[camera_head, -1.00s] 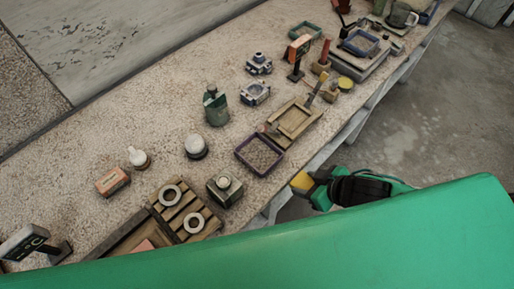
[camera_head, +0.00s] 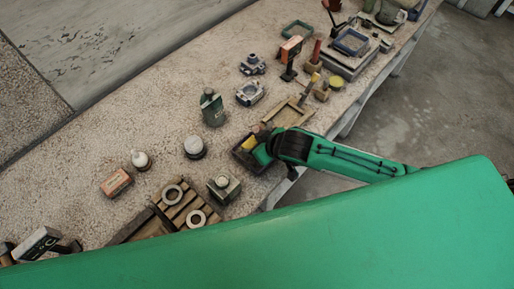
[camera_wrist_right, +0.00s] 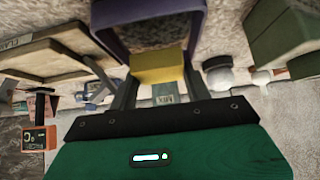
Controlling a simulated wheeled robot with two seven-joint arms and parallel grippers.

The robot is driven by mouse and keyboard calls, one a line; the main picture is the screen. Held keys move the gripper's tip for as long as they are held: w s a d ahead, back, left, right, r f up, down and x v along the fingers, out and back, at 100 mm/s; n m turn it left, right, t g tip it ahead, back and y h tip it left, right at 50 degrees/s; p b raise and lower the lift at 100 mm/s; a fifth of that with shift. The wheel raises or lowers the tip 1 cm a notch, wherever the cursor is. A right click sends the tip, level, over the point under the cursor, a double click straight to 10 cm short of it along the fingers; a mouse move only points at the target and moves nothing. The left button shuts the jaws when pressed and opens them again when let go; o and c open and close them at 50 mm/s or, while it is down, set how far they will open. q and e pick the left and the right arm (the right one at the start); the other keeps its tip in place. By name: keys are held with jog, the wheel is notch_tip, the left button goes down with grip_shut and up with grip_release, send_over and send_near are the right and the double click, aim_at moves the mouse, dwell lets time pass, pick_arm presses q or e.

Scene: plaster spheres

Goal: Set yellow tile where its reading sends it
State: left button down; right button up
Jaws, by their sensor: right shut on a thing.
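My right gripper (camera_head: 257,150) is shut on the yellow tile (camera_head: 248,143). In the wrist view the tile (camera_wrist_right: 160,66) sits between the two fingers (camera_wrist_right: 160,88). The tile is over the purple-rimmed tray (camera_head: 242,162), which also shows in the wrist view (camera_wrist_right: 202,28), and overlaps its near edge there. I cannot tell whether tile and tray touch. The gripper hides part of the tray. An orange-framed display (camera_head: 291,48) stands farther back; its reading is too small to make out. My left gripper is not in view.
A wooden tray (camera_head: 305,117) lies just right of the purple one. A slatted rack with rings (camera_head: 158,222) is at lower left. The bench's left-back area is clear.

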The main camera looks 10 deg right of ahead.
notch_tip(320, 180, down, 3)
jog(key=shift+s+r+p, duration=0.1)
jog(key=shift+r+p, duration=0.1)
jog(key=shift+p, duration=0.15)
jog(key=shift+f, duration=0.3)
jog(key=shift+f, duration=0.1)
jog(key=o, duration=0.8)
jog(key=shift+d, duration=0.1)
jog(key=shift+r, duration=0.2)
jog(key=b+v, duration=0.1)
jog(key=v, duration=1.1)
jog(key=shift+b, duration=0.4)
